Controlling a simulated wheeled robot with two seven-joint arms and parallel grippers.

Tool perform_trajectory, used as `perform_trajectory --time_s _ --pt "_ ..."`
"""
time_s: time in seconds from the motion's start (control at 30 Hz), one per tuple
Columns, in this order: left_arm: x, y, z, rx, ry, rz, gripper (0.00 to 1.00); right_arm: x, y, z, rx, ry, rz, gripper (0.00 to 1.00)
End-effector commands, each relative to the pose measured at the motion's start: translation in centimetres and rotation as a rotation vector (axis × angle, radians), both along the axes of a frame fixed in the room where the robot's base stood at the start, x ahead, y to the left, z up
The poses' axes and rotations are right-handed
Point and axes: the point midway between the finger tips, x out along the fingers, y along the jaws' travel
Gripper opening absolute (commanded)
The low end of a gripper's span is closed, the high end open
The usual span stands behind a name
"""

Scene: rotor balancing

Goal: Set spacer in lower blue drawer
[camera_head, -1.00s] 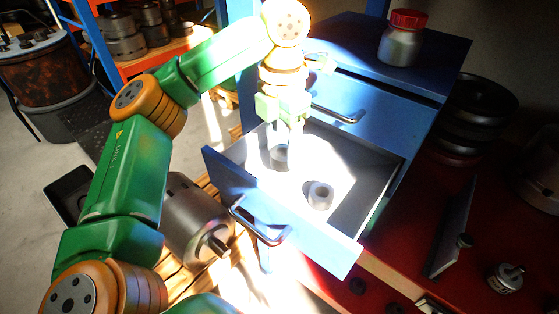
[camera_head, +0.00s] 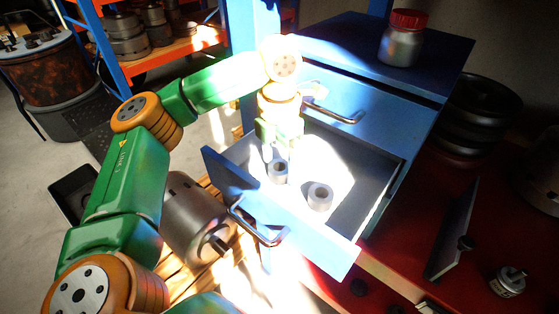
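The lower blue drawer (camera_head: 228,188) is pulled open, and glare washes out part of its floor. My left gripper (camera_head: 279,160) points down into it from above. Its fingers are on a small grey ring-shaped spacer (camera_head: 278,174) that moves with them; I cannot tell whether the spacer touches the drawer floor. A second grey ring (camera_head: 320,196) lies on the drawer floor, to the right and nearer the drawer front, apart from the first. My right gripper is not in view.
The drawer's front handle (camera_head: 258,232) juts toward me. The upper drawer (camera_head: 375,105) is shut above it. A red-lidded jar (camera_head: 401,40) stands on the cabinet top. A grey motor-like cylinder (camera_head: 195,215) lies left of the drawer. A red surface (camera_head: 400,265) extends right.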

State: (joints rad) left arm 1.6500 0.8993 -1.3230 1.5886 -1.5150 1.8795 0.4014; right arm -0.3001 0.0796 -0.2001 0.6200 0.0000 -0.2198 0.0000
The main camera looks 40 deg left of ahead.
Motion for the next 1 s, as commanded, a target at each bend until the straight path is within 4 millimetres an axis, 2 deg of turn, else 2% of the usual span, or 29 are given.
perform_trajectory --time_s 0.17,0.23,0.3,0.5,0.63,0.77,1.0 --pt "0.1 0.0 0.6 -0.001 -0.002 0.001 0.88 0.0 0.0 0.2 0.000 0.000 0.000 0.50" --pt "0.1 0.0 1.6 0.000 -0.004 0.002 0.88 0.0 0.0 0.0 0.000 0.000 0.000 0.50" --pt "0.1 -0.1 3.2 -0.001 -0.005 0.000 0.88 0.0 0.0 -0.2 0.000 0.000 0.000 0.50" --pt "0.1 0.0 9.3 0.002 -0.005 0.001 0.88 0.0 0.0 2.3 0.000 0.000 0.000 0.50" --pt "0.1 0.0 11.6 0.001 -0.003 0.000 0.88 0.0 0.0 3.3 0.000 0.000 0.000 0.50" --pt "0.0 -0.1 12.4 0.000 0.000 -0.001 0.88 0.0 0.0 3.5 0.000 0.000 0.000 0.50" --pt "0.0 0.0 12.3 0.000 0.001 -0.002 0.88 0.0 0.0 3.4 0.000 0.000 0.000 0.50"
